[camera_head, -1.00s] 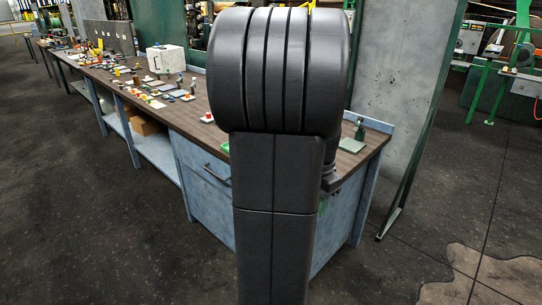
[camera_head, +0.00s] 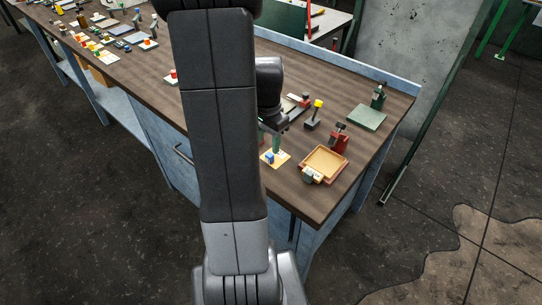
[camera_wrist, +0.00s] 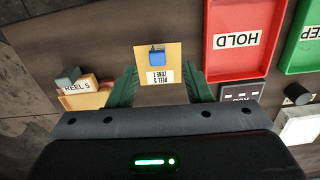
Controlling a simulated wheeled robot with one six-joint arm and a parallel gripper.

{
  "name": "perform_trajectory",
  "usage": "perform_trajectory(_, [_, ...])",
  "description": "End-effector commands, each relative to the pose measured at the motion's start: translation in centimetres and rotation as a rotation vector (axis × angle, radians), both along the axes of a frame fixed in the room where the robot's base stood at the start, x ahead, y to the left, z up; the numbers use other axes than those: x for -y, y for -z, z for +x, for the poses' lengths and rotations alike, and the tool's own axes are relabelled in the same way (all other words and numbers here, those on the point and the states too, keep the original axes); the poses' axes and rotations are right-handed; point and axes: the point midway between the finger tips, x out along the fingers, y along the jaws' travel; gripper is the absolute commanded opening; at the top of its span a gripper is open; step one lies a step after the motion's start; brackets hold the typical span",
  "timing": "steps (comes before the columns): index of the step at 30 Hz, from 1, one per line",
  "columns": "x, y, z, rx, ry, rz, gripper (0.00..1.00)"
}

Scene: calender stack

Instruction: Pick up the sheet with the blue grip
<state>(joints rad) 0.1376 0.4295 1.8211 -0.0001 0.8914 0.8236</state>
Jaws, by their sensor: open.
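A small yellow sheet with a blue grip lies on the dark wooden bench top; the sheet (camera_wrist: 173,52) and its blue grip (camera_wrist: 156,57) show in the wrist view. A white label on the sheet reads upside down "REEL 5 ZONE 1". In the head view the sheet (camera_head: 283,158) lies near the bench's front edge, left of the tan tray. My gripper (camera_wrist: 160,88) is open, its green fingers either side of the label end in the wrist view. The gap between fingers and sheet is hard to judge.
A tan tray (camera_head: 325,160) labelled "REEL 5" has a grey block at its edge. A red "HOLD" tray (camera_wrist: 240,63) and a green tray (camera_wrist: 300,60) lie right in the wrist view. A green plate (camera_head: 366,118) lies at the right end. Other sheets sit far left.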

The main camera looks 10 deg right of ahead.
Motion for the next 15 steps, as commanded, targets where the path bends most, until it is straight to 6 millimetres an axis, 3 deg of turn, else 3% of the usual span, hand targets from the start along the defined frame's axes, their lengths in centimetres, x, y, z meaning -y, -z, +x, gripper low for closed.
perform_trajectory(15, [0.5, 5.1, 0.0, -0.001, 0.0, 0.002, 0.45])
